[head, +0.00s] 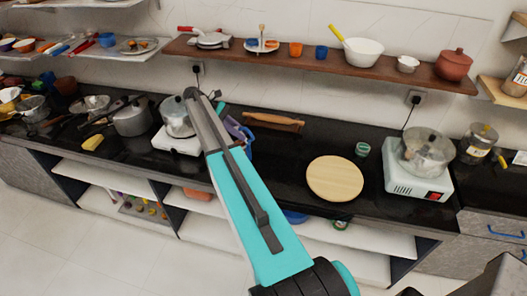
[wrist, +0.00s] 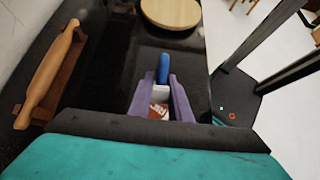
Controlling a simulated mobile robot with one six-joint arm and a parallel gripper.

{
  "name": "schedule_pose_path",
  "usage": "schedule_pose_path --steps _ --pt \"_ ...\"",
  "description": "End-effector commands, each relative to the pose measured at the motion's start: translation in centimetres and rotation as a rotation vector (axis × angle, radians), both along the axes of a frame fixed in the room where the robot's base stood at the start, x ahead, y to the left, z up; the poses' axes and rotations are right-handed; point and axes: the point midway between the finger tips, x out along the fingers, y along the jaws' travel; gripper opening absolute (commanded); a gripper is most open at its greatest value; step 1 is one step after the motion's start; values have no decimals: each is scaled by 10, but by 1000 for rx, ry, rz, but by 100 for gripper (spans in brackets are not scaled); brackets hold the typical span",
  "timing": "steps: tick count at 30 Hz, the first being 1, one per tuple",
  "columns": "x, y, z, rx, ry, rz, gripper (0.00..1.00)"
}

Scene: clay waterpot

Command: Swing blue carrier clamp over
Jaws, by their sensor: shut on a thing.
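The blue carrier clamp (wrist: 163,68) shows in the wrist view as a narrow blue piece at the tips of my two purple fingers. My gripper (wrist: 159,83) is shut on it. A white part (wrist: 160,94) and a brown-red patch with white marks (wrist: 157,111) show between the fingers; I cannot tell whether they belong to the carrier. In the head view my gripper (head: 238,130) is mostly hidden behind my arm, above the black counter (head: 280,157). Some blue (head: 248,146) shows just beside it. The rest of the carrier is hidden.
A wooden rolling pin (head: 273,120) lies behind my gripper. A round wooden board (head: 335,178) lies to the right, with a small green-lidded jar (head: 362,149) beyond it. A white stove (head: 418,181) with a pot stands further right. A steel pot (head: 178,118) is left.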

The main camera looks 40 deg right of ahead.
Motion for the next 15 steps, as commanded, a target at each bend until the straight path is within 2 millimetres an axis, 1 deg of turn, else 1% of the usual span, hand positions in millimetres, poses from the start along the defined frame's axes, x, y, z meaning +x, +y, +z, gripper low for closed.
schedule_pose_path --steps 7,15 --pt "7 4 -6 2 -2 2 9" --pt "8 5 -7 2 -2 2 9"
